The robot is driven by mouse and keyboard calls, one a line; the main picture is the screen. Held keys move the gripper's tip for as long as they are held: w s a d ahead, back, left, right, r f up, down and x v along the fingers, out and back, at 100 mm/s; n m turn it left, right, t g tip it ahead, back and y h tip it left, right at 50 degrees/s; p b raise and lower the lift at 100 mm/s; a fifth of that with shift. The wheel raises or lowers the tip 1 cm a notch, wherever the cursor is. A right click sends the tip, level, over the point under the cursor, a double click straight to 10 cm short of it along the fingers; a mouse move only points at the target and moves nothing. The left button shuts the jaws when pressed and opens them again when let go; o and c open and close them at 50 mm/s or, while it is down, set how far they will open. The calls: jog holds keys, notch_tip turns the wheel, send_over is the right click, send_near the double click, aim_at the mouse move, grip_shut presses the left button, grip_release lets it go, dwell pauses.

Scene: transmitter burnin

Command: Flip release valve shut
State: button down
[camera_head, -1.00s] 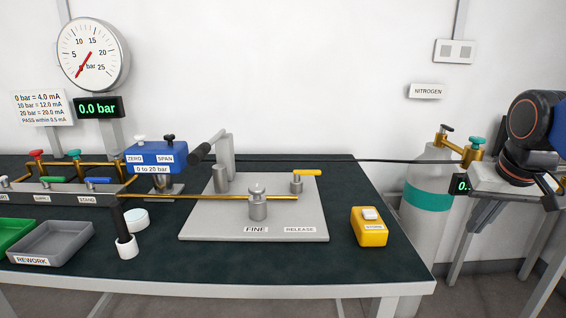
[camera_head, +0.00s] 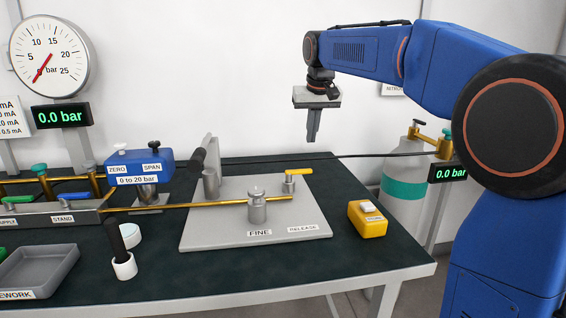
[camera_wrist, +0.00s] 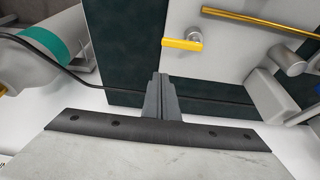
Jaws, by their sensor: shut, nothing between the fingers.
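The release valve has a yellow lever (camera_head: 299,171) on a grey post at the right back of the grey plate, behind the RELEASE label (camera_head: 303,228). The lever points right, away from the brass pipe. My gripper (camera_head: 311,140) is shut and empty, pointing down, above and behind the valve, apart from it. In the wrist view the yellow lever (camera_wrist: 183,44) lies beyond the tips of my shut fingers (camera_wrist: 160,78), slightly to the right, and nothing covers it.
A FINE knob (camera_head: 257,207) stands on the grey plate (camera_head: 215,237). A yellow box with a button (camera_head: 367,221) sits right of the plate. A black hose (camera_head: 370,155) runs behind to the nitrogen cylinder (camera_head: 400,189). The grey handle assembly (camera_head: 209,165) rises at the plate's left back.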

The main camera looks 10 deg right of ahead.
jog(key=shift+w+a+r, duration=0.1)
jog(key=shift+w+a, duration=0.5)
jog(key=shift+a, duration=0.25)
jog(key=x, duration=0.9)
jog(key=shift+s+f, duration=0.2)
jog(key=shift+s, duration=0.4)
jog(key=shift+s+f, duration=0.2)
jog(key=shift+s, duration=0.35)
jog(key=shift+s+f, duration=0.1)
jog(key=shift+s, duration=0.6)
jog(key=shift+s+d, duration=0.1)
